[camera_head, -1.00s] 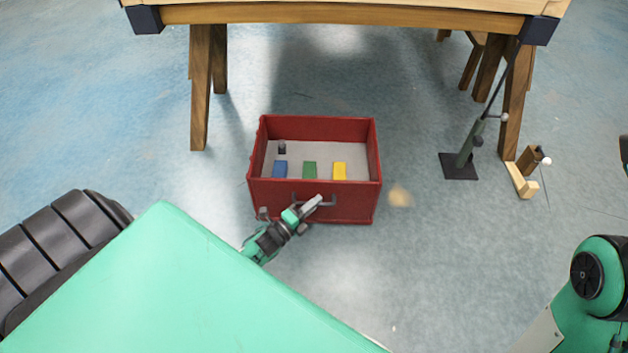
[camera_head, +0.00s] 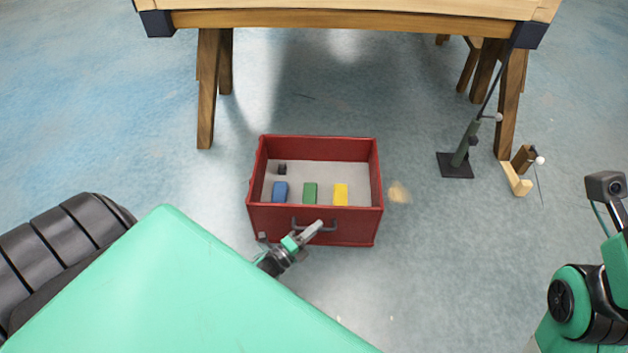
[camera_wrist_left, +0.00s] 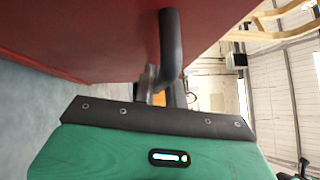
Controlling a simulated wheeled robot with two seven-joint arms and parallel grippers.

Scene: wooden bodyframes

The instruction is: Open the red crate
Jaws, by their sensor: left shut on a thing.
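The red crate (camera_head: 345,228) sits on the floor in the middle of the head view. Its top is uncovered, and its grey bottom shows. A dark handle (camera_head: 327,228) is on its near face; the handle also shows large in the left wrist view (camera_wrist_left: 171,45). My left gripper (camera_head: 314,230) is shut on the handle.
Inside the crate lie a blue block (camera_head: 280,192), a green block (camera_head: 310,193), a yellow block (camera_head: 341,194) and a small dark piece (camera_head: 282,169). A wooden table (camera_head: 345,20) stands behind. A green stand (camera_head: 461,155) and a wooden piece (camera_head: 515,178) are at the right.

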